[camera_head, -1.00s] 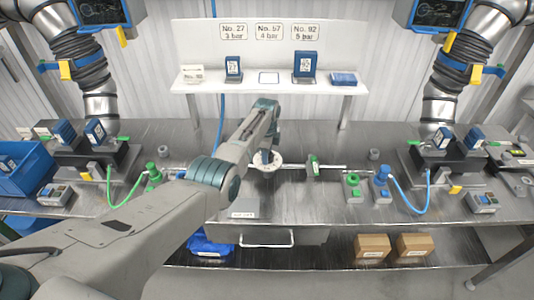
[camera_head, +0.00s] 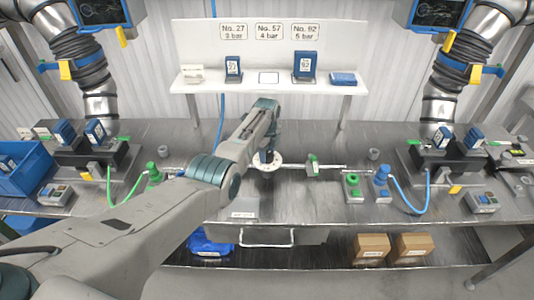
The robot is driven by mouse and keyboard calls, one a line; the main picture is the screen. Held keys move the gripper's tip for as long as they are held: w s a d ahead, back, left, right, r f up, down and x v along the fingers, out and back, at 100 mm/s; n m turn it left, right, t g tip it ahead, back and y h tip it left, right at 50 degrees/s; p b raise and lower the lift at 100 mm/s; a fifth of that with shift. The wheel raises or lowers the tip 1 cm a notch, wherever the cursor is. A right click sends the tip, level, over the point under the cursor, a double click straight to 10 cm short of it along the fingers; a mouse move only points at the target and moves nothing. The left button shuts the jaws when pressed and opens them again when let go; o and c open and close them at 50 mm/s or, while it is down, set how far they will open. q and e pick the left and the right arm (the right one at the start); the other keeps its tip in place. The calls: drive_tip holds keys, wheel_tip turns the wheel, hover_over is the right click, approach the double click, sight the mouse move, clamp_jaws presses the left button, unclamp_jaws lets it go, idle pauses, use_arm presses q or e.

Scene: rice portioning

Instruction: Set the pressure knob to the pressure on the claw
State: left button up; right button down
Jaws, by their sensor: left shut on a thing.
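A round white dial plate (camera_head: 262,167) sits on the middle of the metal bench, on a thin pipe. My left gripper (camera_head: 268,158) is on top of it, pointing down. It is shut on the pressure knob at the dial's centre; the knob is mostly hidden by the fingers, and its scale is too small to read. Signs on the back panel read No. 27, 3 bar (camera_head: 233,32), No. 57, 4 bar (camera_head: 269,32) and No. 92, 5 bar (camera_head: 305,32). I cannot tell which object is the claw. My right gripper is not in view.
The shelf (camera_head: 210,85) holds blue blocks (camera_head: 304,64) and an empty middle pad (camera_head: 268,77). Dark fixtures with hoses stand at both sides. Cardboard boxes (camera_head: 372,247) sit below the bench.

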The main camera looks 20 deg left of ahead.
sight(267, 153)
use_arm(q)
drive_tip(key=shift+w+r, duration=0.1)
drive_tip(key=shift+r, duration=0.05)
drive_tip(key=o, duration=1)
drive_tip(key=shift+c, duration=0.2)
wheel_tip(267, 153, up, 10)
drive_tip(key=shift+f+b, duration=0.1)
drive_tip(key=shift+b, duration=1.15)
drive_tip(key=shift+r, duration=0.45)
